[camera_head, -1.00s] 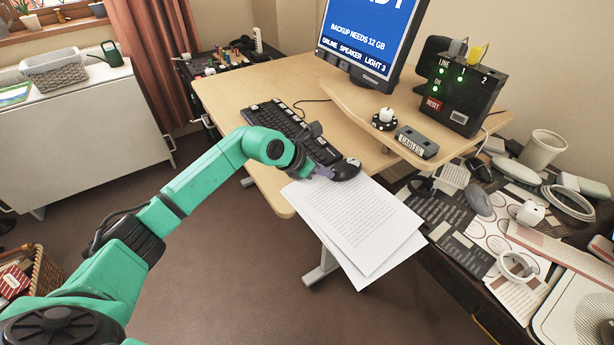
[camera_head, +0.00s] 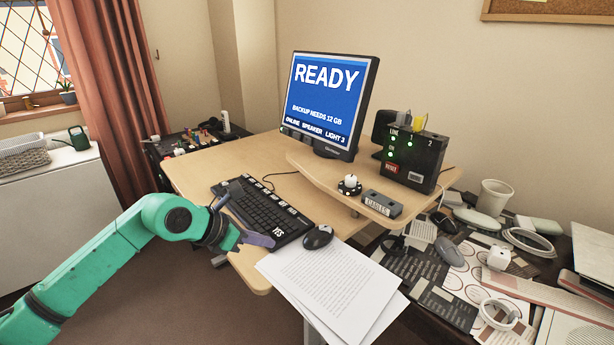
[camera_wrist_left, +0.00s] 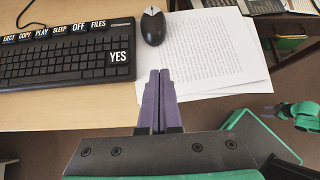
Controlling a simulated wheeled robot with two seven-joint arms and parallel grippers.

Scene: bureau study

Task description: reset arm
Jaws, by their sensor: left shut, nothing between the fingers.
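My left arm comes in from the left in the head view. Its gripper (camera_head: 262,240) is by the desk's front edge, between the keyboard and the papers. In the left wrist view the two purple fingers (camera_wrist_left: 159,90) lie side by side, shut and empty. The black keyboard (camera_head: 262,211) with a large YES key lies just beyond the gripper, and it also shows in the left wrist view (camera_wrist_left: 60,62). The black mouse (camera_head: 318,237) lies right of the fingertips at the top of the papers.
White printed papers (camera_head: 325,290) overhang the desk's front edge. The monitor (camera_head: 330,100) reads READY on the raised shelf. A black box (camera_head: 412,157) with green lights stands right of it. The right-hand side table (camera_head: 420,285) is cluttered. Floor (camera_head: 190,290) in front is clear.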

